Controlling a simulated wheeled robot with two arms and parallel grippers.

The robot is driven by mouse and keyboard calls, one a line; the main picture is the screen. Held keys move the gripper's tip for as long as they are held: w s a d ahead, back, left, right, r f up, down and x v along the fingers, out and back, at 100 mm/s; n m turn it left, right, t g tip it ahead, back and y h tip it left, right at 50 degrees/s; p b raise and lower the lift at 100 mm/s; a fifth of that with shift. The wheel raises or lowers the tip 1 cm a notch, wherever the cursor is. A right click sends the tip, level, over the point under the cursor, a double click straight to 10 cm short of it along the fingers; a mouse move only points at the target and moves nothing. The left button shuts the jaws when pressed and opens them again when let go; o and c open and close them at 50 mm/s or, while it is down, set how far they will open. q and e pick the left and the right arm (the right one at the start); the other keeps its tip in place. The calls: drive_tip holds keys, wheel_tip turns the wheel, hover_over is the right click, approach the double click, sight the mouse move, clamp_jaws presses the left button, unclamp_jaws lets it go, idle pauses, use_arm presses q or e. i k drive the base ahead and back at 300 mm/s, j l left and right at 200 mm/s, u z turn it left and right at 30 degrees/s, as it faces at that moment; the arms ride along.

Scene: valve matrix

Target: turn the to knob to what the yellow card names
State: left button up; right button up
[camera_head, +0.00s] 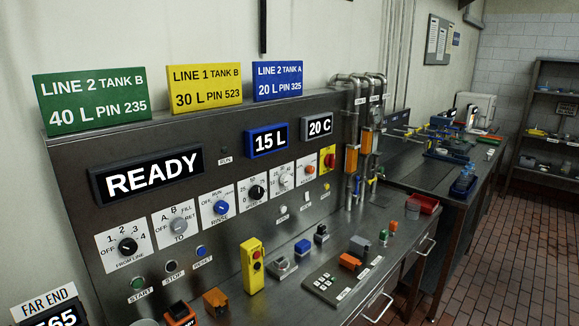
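The yellow card (204,88) stands on top of the control panel, between a green card and a blue card. It reads "LINE 1 TANK B", "30 L", "PIN 523". The TO knob (180,226) is a grey round knob on a white plate in the panel's lower left part. Its plate carries OFF, A, B, FILL and RET marks. The knob is too small to tell surely which mark it points at. Neither of my grippers shows in the head view.
The FROM LINE knob (127,246) is left of the TO knob, and the blue RINSE knob (221,208) is right of it. START, STOP and RESET buttons sit below. A yellow pendant box (252,265) stands on the bench in front. The READY display (148,174) is above.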

sight(179, 224)
drive_tip(key=i+l+u, duration=0.1)
drive_tip(key=u, duration=0.4)
drive_tip(key=l+u, duration=0.25)
drive_tip(key=u, duration=0.25)
drive_tip(key=i+l+u, duration=0.1)
drive_tip(key=l+u, duration=0.15)
drive_tip(key=u, duration=0.2)
